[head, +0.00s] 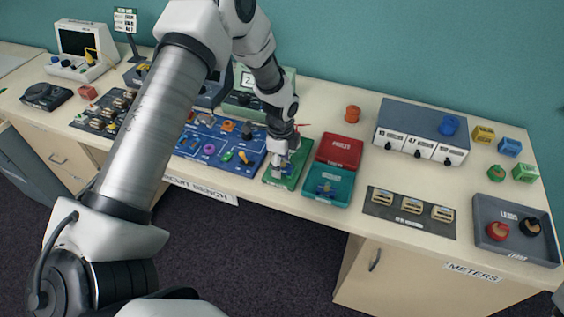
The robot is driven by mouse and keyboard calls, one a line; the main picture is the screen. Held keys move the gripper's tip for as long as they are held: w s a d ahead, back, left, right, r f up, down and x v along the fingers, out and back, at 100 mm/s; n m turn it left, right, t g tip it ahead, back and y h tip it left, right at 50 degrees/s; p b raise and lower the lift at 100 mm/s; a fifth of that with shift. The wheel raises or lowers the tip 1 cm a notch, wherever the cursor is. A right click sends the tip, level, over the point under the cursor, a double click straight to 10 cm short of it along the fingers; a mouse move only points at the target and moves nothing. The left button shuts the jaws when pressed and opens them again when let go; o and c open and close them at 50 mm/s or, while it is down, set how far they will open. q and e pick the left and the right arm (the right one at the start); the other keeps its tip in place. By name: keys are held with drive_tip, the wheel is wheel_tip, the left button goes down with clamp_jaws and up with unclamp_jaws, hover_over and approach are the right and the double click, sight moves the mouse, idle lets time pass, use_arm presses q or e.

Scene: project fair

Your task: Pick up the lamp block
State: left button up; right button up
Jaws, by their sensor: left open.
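My left gripper (282,165) points down over the green board (270,175) near the front edge of the bench. It is open, with a small blue and pale block (281,172) at its fingertips. The gripper partly hides this block, and I cannot tell whether it touches it or whether it is the lamp block. My right gripper does not show.
A red tray (339,150) adjoins the teal one. A blue board (190,146) with several coloured parts lies to the left. A grey meter box (420,120), a dark board (410,226) and the grey loads tray (500,247) stand to the right. My left arm hides part of the bench.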

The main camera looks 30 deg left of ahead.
use_arm(q)
drive_tip(key=shift+w+f, duration=0.85)
drive_tip(key=shift+f, duration=0.3)
drive_tip(key=shift+s+r, duration=0.2)
drive_tip(key=shift+c, duration=1.4)
drive_tip(key=shift+s+r, duration=0.2)
drive_tip(key=shift+s, duration=0.1)
clamp_jaws()
drive_tip(key=shift+w+f, duration=0.1)
drive_tip(key=shift+w, duration=0.05)
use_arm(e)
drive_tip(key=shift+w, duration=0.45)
use_arm(q)
drive_tip(key=shift+w+r+b, duration=0.15)
drive_tip(key=shift+r+b, duration=0.5)
drive_tip(key=shift+r, duration=0.1)
drive_tip(key=shift+s+d+r+b, duration=0.2)
drive_tip(key=shift+s+r+b, duration=0.1)
drive_tip(key=shift+r, duration=0.15)
drive_tip(key=shift+s+d+r+b, duration=0.2)
drive_tip(key=shift+r+b, duration=0.1)
drive_tip(key=shift+r, duration=0.15)
drive_tip(key=s+d+r+b, duration=0.1)
drive_tip(key=s+d+r, duration=0.3)
drive_tip(key=s+d, duration=0.6)
drive_tip(key=shift+s+r, duration=0.35)
drive_tip(key=shift+s, duration=0.1)
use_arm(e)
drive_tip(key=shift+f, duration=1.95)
